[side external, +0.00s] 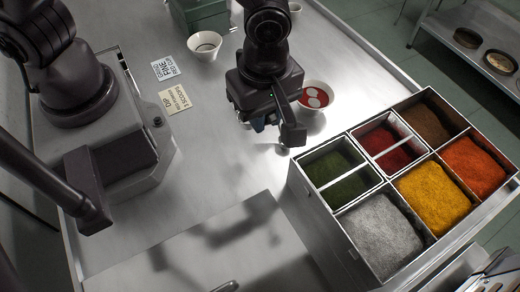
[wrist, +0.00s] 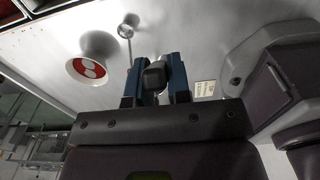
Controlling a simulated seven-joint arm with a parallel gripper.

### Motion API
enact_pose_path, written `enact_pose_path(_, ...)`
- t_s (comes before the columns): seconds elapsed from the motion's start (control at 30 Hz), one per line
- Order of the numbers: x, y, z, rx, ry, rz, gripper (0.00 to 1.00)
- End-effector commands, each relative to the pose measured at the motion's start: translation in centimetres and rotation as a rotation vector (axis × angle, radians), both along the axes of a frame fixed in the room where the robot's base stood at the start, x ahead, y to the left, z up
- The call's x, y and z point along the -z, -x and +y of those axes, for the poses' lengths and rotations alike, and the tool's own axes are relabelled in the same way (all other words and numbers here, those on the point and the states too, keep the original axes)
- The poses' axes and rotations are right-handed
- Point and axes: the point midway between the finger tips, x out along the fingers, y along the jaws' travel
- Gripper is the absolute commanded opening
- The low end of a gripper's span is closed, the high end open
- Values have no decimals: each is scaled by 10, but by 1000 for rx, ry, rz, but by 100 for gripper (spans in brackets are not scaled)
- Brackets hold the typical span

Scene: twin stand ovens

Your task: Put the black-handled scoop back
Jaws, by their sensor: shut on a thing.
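My gripper (side external: 262,122) is above the steel worktop, left of the spice box and in front of the bowl of red. In the wrist view its blue fingers (wrist: 155,84) are shut on a black handle, which appears to be that of the black-handled scoop (wrist: 127,29). Most of the handle is hidden by my gripper in the side view.
The spice box (side external: 317,215) has several filled compartments; metal bars cross the green and red ones. A white bowl (side external: 326,107) holds red contents and pale discs. Another white bowl (side external: 205,45), two cards (side external: 166,68) and a green box (side external: 205,17) stand farther back.

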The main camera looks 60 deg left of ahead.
Motion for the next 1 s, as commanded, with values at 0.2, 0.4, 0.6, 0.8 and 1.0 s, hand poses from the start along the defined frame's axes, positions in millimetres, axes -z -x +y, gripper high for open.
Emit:
enact_pose_path(0.2,33,-2,0,-12,1,-3,0)
enact_pose_path(0.4,57,-2,0,-11,0,-2,0)
enact_pose_path(0.6,72,-2,-1,-10,3,-5,0)
enact_pose_path(0.8,72,-2,-1,-10,4,-6,0)
enact_pose_path(1.0,75,-2,-1,-10,4,-5,32)
